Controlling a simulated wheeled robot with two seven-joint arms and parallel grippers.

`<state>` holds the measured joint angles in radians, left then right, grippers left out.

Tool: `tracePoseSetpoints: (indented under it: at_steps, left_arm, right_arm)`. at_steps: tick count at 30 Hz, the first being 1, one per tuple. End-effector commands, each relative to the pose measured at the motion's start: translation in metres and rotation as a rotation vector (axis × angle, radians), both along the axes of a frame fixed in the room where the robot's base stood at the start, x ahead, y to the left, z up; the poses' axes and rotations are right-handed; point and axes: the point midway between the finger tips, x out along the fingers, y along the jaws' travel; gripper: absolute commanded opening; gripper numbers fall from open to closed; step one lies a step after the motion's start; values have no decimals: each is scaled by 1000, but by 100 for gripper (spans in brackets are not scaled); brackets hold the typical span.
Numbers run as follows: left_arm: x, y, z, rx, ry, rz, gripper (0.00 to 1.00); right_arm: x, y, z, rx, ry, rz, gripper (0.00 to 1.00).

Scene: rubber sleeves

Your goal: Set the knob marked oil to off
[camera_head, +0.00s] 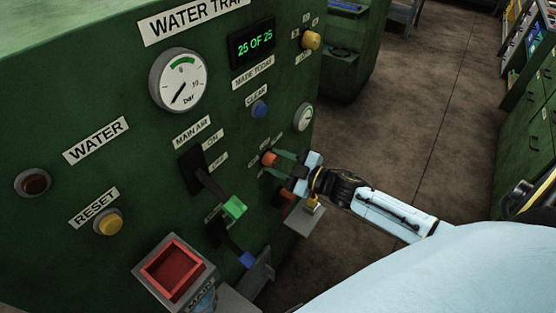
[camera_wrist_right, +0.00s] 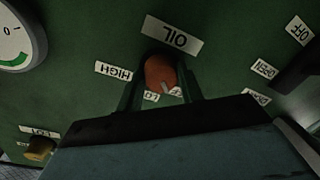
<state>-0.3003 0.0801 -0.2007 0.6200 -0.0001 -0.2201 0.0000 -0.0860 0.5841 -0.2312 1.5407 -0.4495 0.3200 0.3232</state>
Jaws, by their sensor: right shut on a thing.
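The orange-red oil knob (camera_wrist_right: 160,73) sits on the green panel beside the OIL label (camera_wrist_right: 172,34), which appears upside down in the right wrist view. A HIGH label (camera_wrist_right: 113,71) is left of it; two labels below are partly hidden, one starting "LO". A pale pointer mark (camera_wrist_right: 166,87) on the knob's lower part faces these labels; I cannot tell which one exactly. In the head view the knob (camera_head: 269,159) is right of the main air lever. My right gripper (camera_head: 278,162) is shut on it, one finger each side. My left gripper is not in view.
The main air lever (camera_head: 218,191) has a green end and juts out left of my right gripper. A blue-ended lever (camera_head: 236,249) is lower down. Open floor (camera_head: 420,110) lies right.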

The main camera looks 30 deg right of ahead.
Motion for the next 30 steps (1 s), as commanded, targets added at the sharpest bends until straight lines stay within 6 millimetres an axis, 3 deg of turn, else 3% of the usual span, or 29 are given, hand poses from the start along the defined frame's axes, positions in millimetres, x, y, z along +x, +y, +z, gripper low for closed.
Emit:
tracePoseSetpoints:
  at_steps: [22, 23, 27, 30]
  left_arm:
    - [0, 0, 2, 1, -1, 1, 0]
    - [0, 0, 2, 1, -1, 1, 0]
    - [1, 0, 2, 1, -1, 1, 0]
    - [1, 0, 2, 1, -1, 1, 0]
  right_arm:
    - [0, 0, 0, -82, -33, 0, 14]
    - [0, 0, 0, -82, -33, 0, 41]
    - [0, 0, 0, -81, -32, 0, 59]
    - [0, 0, 0, -80, -33, 0, 59]
